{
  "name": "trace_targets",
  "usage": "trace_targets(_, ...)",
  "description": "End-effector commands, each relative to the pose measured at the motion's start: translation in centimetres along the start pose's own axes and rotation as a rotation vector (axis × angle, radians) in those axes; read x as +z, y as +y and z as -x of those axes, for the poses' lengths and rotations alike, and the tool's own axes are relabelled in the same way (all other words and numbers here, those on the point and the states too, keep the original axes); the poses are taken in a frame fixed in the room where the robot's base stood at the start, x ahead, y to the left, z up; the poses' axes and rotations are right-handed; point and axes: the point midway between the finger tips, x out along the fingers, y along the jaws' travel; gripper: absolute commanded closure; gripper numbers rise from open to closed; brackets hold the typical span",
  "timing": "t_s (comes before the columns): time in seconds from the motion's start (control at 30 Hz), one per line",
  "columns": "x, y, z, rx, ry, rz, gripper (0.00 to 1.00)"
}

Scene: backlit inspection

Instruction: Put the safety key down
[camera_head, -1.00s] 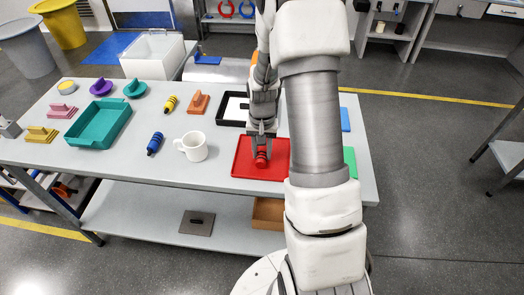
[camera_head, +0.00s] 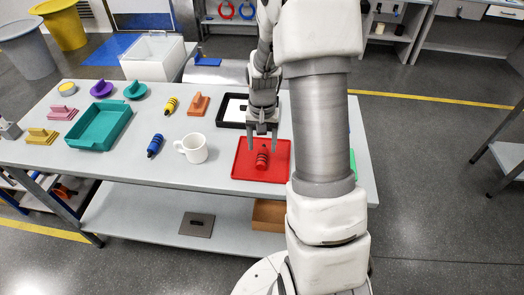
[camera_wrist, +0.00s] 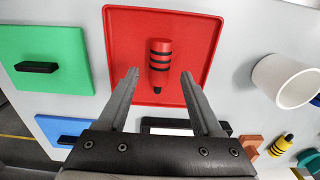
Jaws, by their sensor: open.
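The safety key appears to be the red cylinder with black bands (camera_head: 261,161). It lies on the red tray (camera_head: 240,172) near the table's front edge. In the wrist view the key (camera_wrist: 159,62) lies on the bare middle of the tray (camera_wrist: 121,30), apart from its rim. My gripper (camera_head: 262,148) is open and empty above the key. In the wrist view its two fingers (camera_wrist: 160,74) are spread wide, pointing toward the key with clear gaps on both sides.
A white mug (camera_head: 195,148) stands left of the tray. A blue banded piece (camera_head: 155,145) and a yellow one (camera_head: 169,105) lie farther left, near a teal tray (camera_head: 98,143). A black-rimmed tray (camera_head: 232,124) lies behind. A green board (camera_wrist: 70,75) lies beside the red tray.

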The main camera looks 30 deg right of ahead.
Motion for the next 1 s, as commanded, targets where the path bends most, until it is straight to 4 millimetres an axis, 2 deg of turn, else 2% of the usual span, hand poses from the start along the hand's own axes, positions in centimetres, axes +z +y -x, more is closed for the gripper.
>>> trace_targets(0.03,-0.1,-0.1,1.4,-0.002,0.006,0.000,0.33)
trace_targets(0.2,-0.1,-0.1,4.9,-0.002,0.005,0.000,0.33)
trace_targets(0.57,0.4,-0.2,8.7,-0.005,0.014,0.015,0.33)
trace_targets(0.77,3.0,-1.2,12.8,-0.025,0.077,0.094,0.33)
trace_targets(1.0,7.4,-1.9,17.9,-0.055,0.172,0.213,0.33)
